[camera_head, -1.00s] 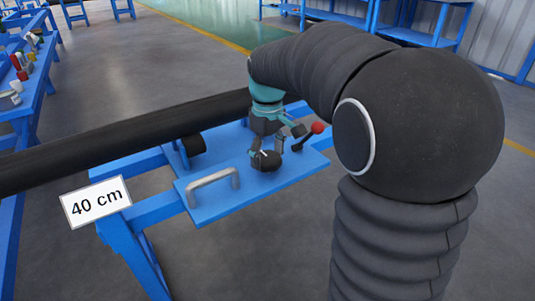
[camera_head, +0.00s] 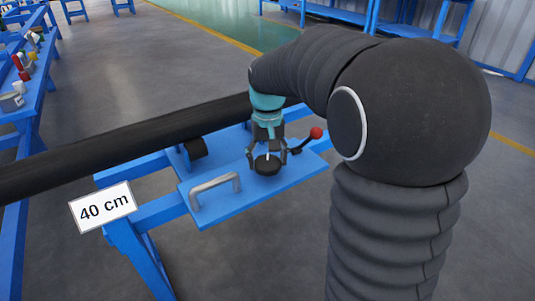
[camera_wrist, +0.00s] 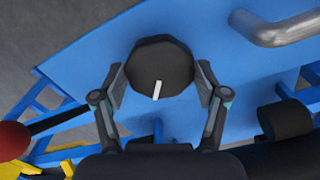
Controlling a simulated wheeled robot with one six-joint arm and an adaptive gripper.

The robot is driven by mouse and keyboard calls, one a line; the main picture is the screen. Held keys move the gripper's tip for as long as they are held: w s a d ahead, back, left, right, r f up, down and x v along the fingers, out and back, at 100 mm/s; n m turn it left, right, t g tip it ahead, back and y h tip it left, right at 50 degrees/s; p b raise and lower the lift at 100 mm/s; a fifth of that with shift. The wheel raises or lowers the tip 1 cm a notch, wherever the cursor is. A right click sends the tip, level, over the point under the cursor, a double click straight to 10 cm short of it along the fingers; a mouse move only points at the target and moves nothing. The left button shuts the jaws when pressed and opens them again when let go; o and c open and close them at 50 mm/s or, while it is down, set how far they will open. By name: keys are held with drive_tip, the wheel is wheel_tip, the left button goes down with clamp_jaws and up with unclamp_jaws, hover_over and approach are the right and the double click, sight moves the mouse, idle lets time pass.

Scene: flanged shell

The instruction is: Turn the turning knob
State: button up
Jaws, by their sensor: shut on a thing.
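The turning knob is a black, many-sided disc (camera_head: 266,166) with a white mark, set on the blue panel (camera_head: 222,208) between a grey handle and a red-tipped lever. In the wrist view the knob (camera_wrist: 160,66) shows from above, its white mark pointing toward the bottom edge and slightly left. My gripper (camera_head: 267,158) points down over the knob. In the wrist view my gripper (camera_wrist: 159,88) has one finger at each side of the knob, shut on it.
The grey handle (camera_head: 215,188) stands left of the knob. The red-tipped lever (camera_head: 316,133) stands close on the right. A long black pipe (camera_head: 110,145) runs behind the panel. A "40 cm" sign (camera_head: 103,207) hangs at the front left.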

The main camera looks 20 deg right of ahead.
sight(267, 161)
drive_tip(key=m+p, duration=0.2)
drive_tip(key=m, duration=0.3)
drive_tip(key=m+p, duration=0.1)
drive_tip(key=m, duration=0.4)
drive_tip(key=shift+m, duration=0.4)
idle(0.4)
drive_tip(key=o, duration=1.2)
drive_tip(key=shift+c, duration=0.2)
wheel_tip(267, 161, up, 12)
